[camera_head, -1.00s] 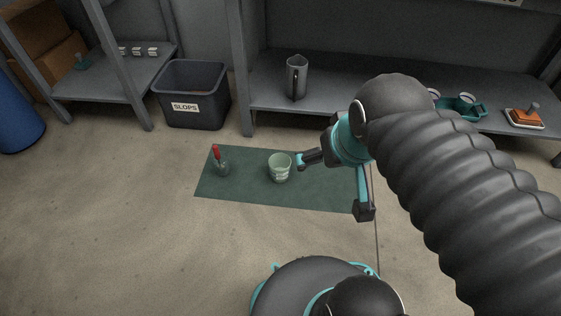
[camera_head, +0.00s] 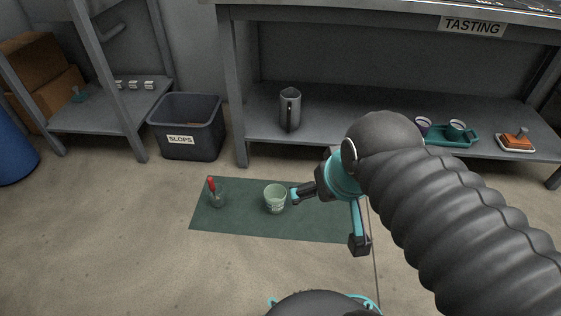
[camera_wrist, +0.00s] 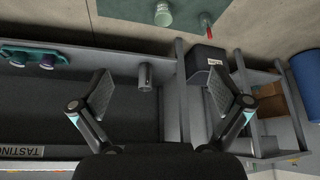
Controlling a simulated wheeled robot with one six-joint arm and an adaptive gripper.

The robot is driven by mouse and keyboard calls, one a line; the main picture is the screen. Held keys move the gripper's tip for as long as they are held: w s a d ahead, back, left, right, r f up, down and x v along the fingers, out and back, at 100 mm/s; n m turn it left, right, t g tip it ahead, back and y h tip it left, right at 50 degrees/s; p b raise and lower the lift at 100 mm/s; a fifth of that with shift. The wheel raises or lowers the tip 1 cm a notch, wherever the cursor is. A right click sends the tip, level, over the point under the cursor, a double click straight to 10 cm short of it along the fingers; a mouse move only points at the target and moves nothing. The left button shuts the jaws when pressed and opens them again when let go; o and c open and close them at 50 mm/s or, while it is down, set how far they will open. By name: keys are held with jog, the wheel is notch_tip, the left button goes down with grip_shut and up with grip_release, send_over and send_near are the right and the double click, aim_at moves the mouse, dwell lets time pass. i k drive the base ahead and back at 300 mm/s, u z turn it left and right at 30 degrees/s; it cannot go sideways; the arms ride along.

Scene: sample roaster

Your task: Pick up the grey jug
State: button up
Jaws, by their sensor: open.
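The grey jug (camera_head: 290,108) stands upright on the lower shelf of the tasting bench, near its left post, with its dark handle facing me. In the wrist view the jug (camera_wrist: 145,77) shows upside down between the spread fingers, some way beyond them. My gripper (camera_head: 326,218) is open and empty, in front of the bench and to the right of the jug in the head view. In the wrist view my gripper (camera_wrist: 160,95) has its two fingers wide apart.
A green mat (camera_head: 240,223) on the floor holds a pale green cup (camera_head: 275,197) and a red-handled item (camera_head: 213,190). A black slops bin (camera_head: 187,130) stands left of the bench. A teal tray (camera_head: 455,142) with cups and an orange item (camera_head: 516,142) sit right on the shelf (camera_head: 345,130).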

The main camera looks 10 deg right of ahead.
aim_at(290, 97)
jog(key=z, duration=1.45)
jog(key=i, duration=1.25)
jog(key=u, duration=1.55)
jog(key=i, duration=0.5)
jog(key=z, duration=0.05)
